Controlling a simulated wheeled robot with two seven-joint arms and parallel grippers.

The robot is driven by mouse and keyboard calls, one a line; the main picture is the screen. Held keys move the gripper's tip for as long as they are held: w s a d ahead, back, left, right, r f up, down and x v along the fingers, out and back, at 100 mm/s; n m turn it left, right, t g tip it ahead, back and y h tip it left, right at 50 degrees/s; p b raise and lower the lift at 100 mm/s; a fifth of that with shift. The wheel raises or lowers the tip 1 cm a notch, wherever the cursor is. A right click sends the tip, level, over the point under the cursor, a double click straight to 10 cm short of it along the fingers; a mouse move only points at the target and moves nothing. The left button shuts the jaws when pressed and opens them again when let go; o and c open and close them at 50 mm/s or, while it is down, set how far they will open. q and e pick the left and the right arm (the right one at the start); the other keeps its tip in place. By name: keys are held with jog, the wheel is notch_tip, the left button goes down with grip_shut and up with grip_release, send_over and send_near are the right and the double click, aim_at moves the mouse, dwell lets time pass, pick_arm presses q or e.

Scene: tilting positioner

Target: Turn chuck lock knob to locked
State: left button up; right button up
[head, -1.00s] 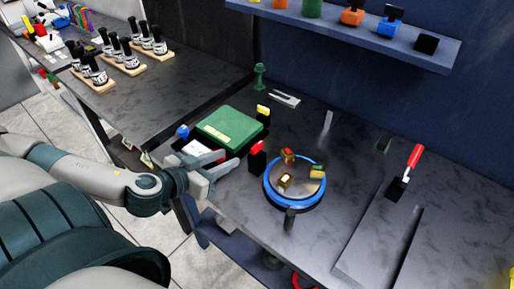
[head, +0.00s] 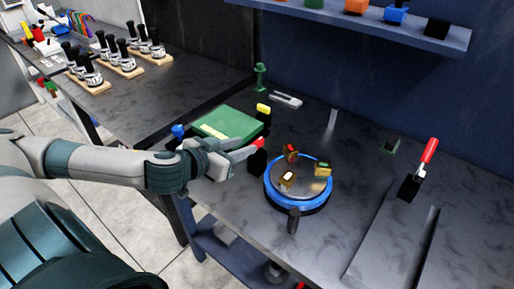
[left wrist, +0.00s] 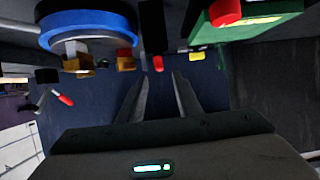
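The chuck (head: 297,208) is a round plate with a blue rim and several small brass-coloured jaws on top. Its blue rim shows at the upper left of the left wrist view (left wrist: 90,30). A red-topped black knob (head: 257,160) stands just left of the chuck; its red end also shows in the left wrist view (left wrist: 158,63). Which part is the lock knob, and its setting, I cannot tell. My left gripper (head: 242,161) is open and empty, its fingertips close to the red-topped knob. In the left wrist view that red end lies between and beyond the fingertips (left wrist: 158,80). My right gripper is not in view.
A green box (head: 228,123) and a yellow-topped black post (head: 263,112) stand behind my left gripper. A black handle (head: 293,220) rises at the chuck's front. A red-handled lever (head: 428,152) stands at right. The table between chuck and lever is clear.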

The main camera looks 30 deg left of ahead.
aim_at(256, 142)
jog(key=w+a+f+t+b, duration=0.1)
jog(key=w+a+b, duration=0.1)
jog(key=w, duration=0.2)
pick_arm(q)
jog(key=p+x, duration=0.2)
jog(key=x, duration=0.4)
jog(key=shift+w+r, duration=0.1)
jog(key=shift+w, duration=0.05)
jog(key=shift+w+d+f, duration=0.1)
jog(key=shift+w+f, duration=0.3)
jog(key=shift+w, duration=0.2)
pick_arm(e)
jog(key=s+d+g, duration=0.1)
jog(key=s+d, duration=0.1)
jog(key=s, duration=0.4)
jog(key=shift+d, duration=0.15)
pick_arm(q)
grip_shut()
